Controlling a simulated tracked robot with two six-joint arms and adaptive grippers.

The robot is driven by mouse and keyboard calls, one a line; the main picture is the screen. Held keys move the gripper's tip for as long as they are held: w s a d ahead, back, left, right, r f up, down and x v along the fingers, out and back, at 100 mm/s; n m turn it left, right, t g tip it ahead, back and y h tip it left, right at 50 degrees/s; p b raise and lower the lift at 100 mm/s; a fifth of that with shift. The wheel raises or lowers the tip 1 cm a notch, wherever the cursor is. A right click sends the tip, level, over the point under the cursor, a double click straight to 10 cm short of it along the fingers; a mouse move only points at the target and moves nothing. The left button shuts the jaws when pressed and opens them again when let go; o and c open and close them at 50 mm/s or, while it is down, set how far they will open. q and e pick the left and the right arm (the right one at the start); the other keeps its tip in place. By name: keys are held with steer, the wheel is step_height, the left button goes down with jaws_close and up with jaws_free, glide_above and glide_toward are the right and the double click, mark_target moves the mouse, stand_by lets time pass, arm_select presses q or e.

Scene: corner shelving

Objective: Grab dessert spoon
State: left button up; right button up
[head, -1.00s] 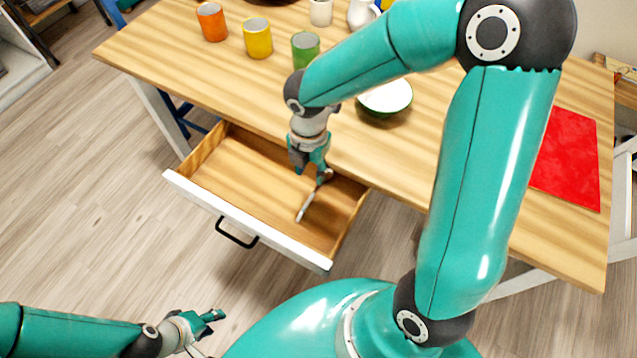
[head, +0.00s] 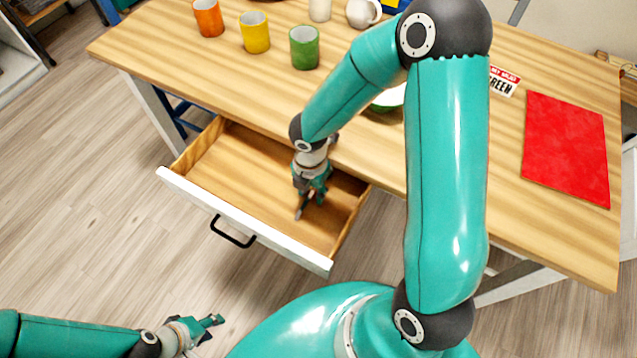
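The dessert spoon (head: 299,213) lies in the open drawer (head: 245,180), toward its right part. Only a short grey end of it shows below my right gripper. My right gripper (head: 308,203) reaches down into the drawer, right over the spoon, and hides most of it. I cannot tell whether its fingers touch the spoon or have closed on it. My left gripper (head: 218,326) is at the lower left, over the floor and away from the drawer, with its fingers apart and nothing between them.
The wooden table (head: 440,165) is above the drawer. Orange (head: 208,18), yellow (head: 255,33) and green (head: 304,48) cups stand on it. A bowl (head: 388,100) is partly behind my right arm. A red mat (head: 565,145) lies at right. The drawer's left part is clear.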

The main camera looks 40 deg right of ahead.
jaws_close()
steer(key=shift+r, duration=0.15)
